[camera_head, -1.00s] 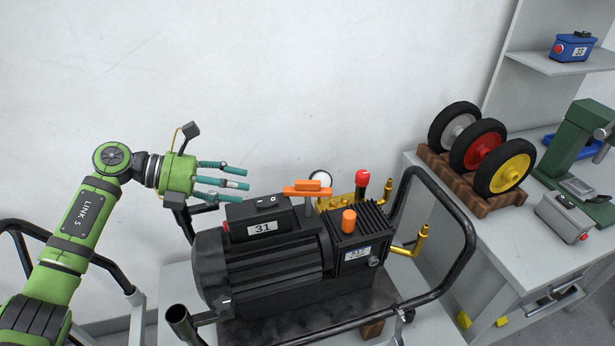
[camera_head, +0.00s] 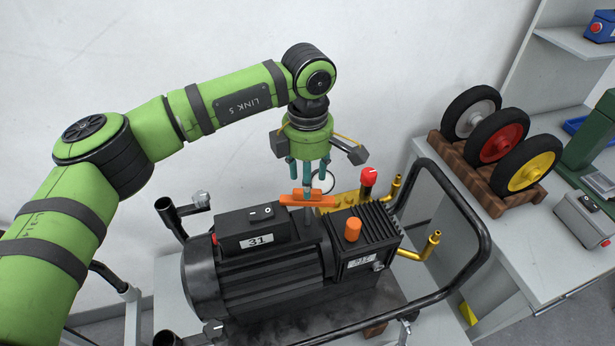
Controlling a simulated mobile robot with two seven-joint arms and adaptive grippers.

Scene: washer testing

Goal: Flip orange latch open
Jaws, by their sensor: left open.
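The orange latch (camera_head: 322,200) lies crosswise on top of the black pump (camera_head: 262,280), just behind the "31" switch box. My left gripper (camera_head: 308,178) points down directly over the latch. Its teal fingers are spread open, and the front one overlaps the latch's raised middle in the picture. I cannot tell whether it touches. My right gripper is not in view.
The pump sits inside a black tube frame (camera_head: 480,235) on a cart. An orange cap (camera_head: 353,230), a red knob (camera_head: 368,177) and brass fittings (camera_head: 432,240) stand close right of the latch. Three wheels (camera_head: 497,143) rest on the bench at right.

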